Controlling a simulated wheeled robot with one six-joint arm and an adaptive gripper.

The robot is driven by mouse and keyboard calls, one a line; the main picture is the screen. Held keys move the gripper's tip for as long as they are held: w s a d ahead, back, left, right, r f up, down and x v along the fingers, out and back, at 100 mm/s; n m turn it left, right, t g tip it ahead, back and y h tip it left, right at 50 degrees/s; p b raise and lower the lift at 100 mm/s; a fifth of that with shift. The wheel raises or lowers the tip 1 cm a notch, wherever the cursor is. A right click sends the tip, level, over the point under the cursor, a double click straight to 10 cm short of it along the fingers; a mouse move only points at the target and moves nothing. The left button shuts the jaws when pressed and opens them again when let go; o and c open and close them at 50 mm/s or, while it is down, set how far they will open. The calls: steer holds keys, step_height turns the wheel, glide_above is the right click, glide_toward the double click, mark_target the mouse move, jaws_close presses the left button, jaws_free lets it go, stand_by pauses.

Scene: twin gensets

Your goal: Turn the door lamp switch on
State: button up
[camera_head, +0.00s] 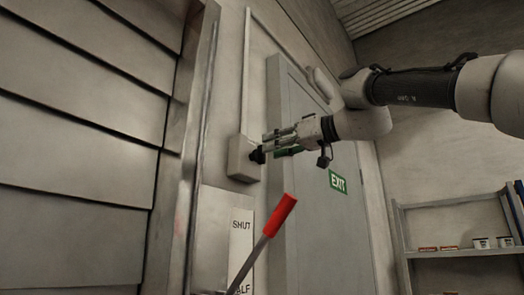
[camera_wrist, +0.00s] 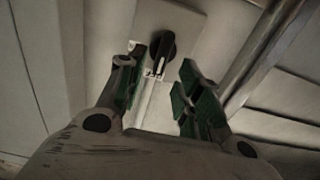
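The door lamp switch is a pale box (camera_head: 241,158) on the wall left of the door, with a black knob (camera_head: 257,155) on its face. In the wrist view the black knob (camera_wrist: 162,50) stands out from the pale plate (camera_wrist: 187,22), just beyond the fingertips. My gripper (camera_head: 268,146) reaches from the right, its fingertips at or close to the knob. In the wrist view my gripper (camera_wrist: 158,82) is open, with green-padded fingers apart and nothing between them at the tips. I cannot tell whether a finger touches the knob.
A grey door (camera_head: 325,215) with a green EXIT sign (camera_head: 338,181) stands behind my arm. A lever with a red handle (camera_head: 279,215) rises below the switch, by a SHUT/HALF plate (camera_head: 240,240). Louvre slats (camera_head: 80,130) fill the left; a shelf (camera_head: 460,253) stands right.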

mark_target(262, 164)
steer(key=x, duration=0.5)
steer(key=shift+c, duration=0.4)
jaws_close()
